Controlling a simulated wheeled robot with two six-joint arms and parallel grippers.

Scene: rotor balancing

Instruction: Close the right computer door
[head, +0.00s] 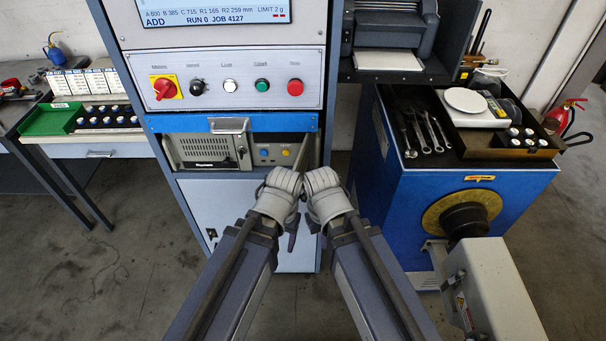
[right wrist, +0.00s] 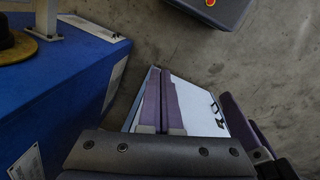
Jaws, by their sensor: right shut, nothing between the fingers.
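A narrow slanted grey piece (head: 299,154) at the bay's right side looks like the right computer door seen nearly edge-on. My right gripper (head: 318,226) is below and in front of it, shut and empty. In the right wrist view its fingers (right wrist: 162,102) lie together over the white lower cabinet front (right wrist: 197,104). My left gripper (head: 292,232) is close beside it; its finger gap is hidden.
A blue machine (head: 385,190) with a tool-laden top stands right of the cabinet; its side also shows in the right wrist view (right wrist: 60,90). A workbench (head: 120,150) with a green tray (head: 52,119) is at the left. The floor (head: 95,270) between is clear.

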